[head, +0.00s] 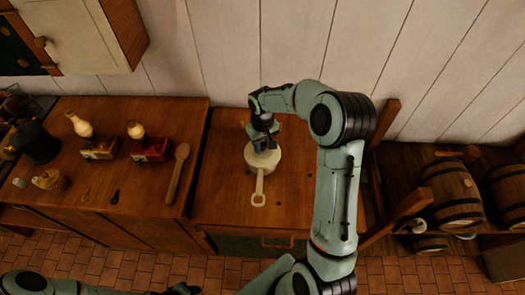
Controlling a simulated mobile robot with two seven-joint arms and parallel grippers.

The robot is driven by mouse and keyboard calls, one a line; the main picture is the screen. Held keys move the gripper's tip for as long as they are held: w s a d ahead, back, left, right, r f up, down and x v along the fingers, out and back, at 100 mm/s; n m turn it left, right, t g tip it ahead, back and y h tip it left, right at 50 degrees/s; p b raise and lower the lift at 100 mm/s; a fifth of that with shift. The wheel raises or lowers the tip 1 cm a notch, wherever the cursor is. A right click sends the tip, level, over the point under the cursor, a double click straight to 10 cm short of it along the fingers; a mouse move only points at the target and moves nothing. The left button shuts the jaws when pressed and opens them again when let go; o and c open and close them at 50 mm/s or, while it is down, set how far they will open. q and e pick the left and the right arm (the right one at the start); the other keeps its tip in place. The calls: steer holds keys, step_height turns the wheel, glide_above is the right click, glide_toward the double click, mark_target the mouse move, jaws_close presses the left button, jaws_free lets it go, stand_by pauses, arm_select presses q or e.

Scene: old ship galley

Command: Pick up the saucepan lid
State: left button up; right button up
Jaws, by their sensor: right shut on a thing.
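A cream saucepan (258,198) stands on the wooden counter, its looped handle pointing toward the front. The saucepan lid (264,164) shows as a pale round top at the pan, partly hidden by my gripper. My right gripper (262,146) reaches down from above and is shut on the lid near its middle. The grip point itself is hidden, and I cannot tell whether the lid is raised off the pan. My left gripper (183,289) is low at the bottom edge, cut off by the frame, and its jaws cannot be made out.
A wooden spoon (177,173) lies on the counter to the left. Two small boxes (152,149) with pale bulbous objects and a dark pot (36,142) stand further left. Barrels (452,188) rest on a rack at right. The counter around the saucepan is clear.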

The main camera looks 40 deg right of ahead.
steer(key=shift+s+f, duration=0.2)
steer(key=shift+f, duration=0.05)
